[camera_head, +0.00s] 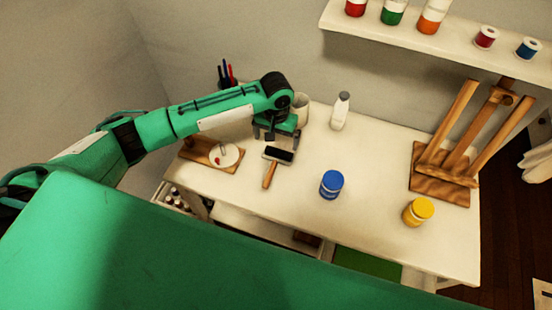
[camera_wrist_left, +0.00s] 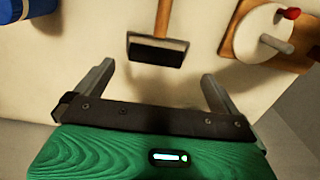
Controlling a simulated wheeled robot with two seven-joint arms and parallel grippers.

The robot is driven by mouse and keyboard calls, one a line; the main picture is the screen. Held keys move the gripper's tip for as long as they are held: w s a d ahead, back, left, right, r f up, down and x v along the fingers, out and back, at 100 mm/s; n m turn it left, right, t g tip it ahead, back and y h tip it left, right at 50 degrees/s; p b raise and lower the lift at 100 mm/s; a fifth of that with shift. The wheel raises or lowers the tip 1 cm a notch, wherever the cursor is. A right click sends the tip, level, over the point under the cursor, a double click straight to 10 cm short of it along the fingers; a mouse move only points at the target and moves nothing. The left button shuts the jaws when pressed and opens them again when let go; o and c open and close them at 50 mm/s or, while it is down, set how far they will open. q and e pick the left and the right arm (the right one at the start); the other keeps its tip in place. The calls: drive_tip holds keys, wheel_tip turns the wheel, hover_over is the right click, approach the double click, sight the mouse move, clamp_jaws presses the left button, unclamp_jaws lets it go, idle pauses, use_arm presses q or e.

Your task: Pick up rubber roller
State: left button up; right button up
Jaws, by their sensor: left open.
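The rubber roller (camera_head: 278,155) lies on the white table, with a black roller head and a wooden handle (camera_head: 269,176) pointing toward the front of the table. It also shows in the left wrist view (camera_wrist_left: 157,50), its black head nearest the gripper and its handle pointing away. My left gripper (camera_head: 270,135) is above the table, just behind the roller head. In the left wrist view its two fingers (camera_wrist_left: 155,85) are spread wide, with nothing between them. The roller head is ahead of the fingertips, roughly centred between them. My right gripper is in neither view.
A wooden board with a white round piece (camera_head: 224,155) lies left of the roller. A blue jar (camera_head: 331,184), a yellow jar (camera_head: 418,211), a white bottle (camera_head: 340,110) and a wooden easel (camera_head: 460,145) stand rightward. A white cup (camera_head: 301,109) stands behind the gripper. Table space around the handle is clear.

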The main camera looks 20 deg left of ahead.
sight(278, 154)
use_arm(q)
drive_tip(key=f, duration=0.2)
drive_tip(key=f+p, duration=0.1)
drive_tip(key=f, duration=0.4)
drive_tip(key=shift+w+d+f, duration=0.1)
drive_tip(key=shift+d+f, duration=0.15)
drive_tip(key=shift+f, duration=0.05)
drive_tip(key=shift+c, duration=0.2)
drive_tip(key=c, duration=0.9)
drive_tip(key=shift+r, duration=0.1)
